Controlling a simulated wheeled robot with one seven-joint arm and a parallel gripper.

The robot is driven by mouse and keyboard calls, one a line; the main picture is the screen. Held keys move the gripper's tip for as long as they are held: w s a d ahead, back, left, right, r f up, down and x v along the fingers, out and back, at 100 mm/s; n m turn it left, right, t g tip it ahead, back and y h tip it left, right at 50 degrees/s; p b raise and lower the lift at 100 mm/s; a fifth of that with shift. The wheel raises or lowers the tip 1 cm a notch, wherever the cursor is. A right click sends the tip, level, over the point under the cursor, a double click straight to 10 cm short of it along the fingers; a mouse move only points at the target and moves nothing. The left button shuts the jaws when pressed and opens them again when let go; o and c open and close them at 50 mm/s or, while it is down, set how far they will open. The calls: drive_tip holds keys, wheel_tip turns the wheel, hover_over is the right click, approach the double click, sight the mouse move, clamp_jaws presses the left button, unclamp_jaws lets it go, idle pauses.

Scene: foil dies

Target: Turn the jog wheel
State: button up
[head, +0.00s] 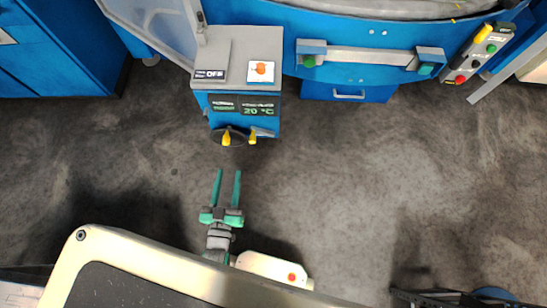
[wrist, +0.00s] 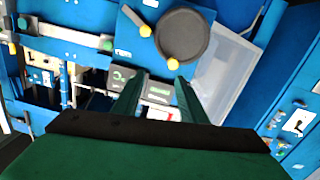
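The jog wheel (head: 236,143) is a dark round disc with yellow grips, low on the front of a blue and grey control console (head: 243,62). In the wrist view the jog wheel (wrist: 183,37) shows as a dark grey disc with yellow knobs beside its rim, beyond the fingertips. My gripper (head: 228,172) has two green fingers, parallel and apart, with nothing between them. It points at the console, and in the head view its tips are a little short of the wheel. The open gripper (wrist: 162,80) also shows in the wrist view.
The console has dark displays (head: 242,105) above the wheel and an orange button (head: 262,70) on top. A large blue machine with a grey handle bar (head: 366,57) stands behind. A button panel (head: 478,55) is at the upper right. The grey floor (head: 370,180) to the right is clear.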

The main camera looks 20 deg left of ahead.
drive_tip(key=s+d+r+m+h, duration=0.1)
drive_tip(key=s+d+r, duration=0.1)
drive_tip(key=d, duration=0.3)
drive_tip(key=s+d+r+m+g+h, duration=0.1)
drive_tip(key=s+d+r, duration=0.2)
drive_tip(key=d, duration=0.3)
drive_tip(key=s+d+r+m+h, duration=0.1)
drive_tip(key=s+d+r, duration=0.2)
drive_tip(key=d, duration=0.3)
drive_tip(key=shift+d, duration=0.2)
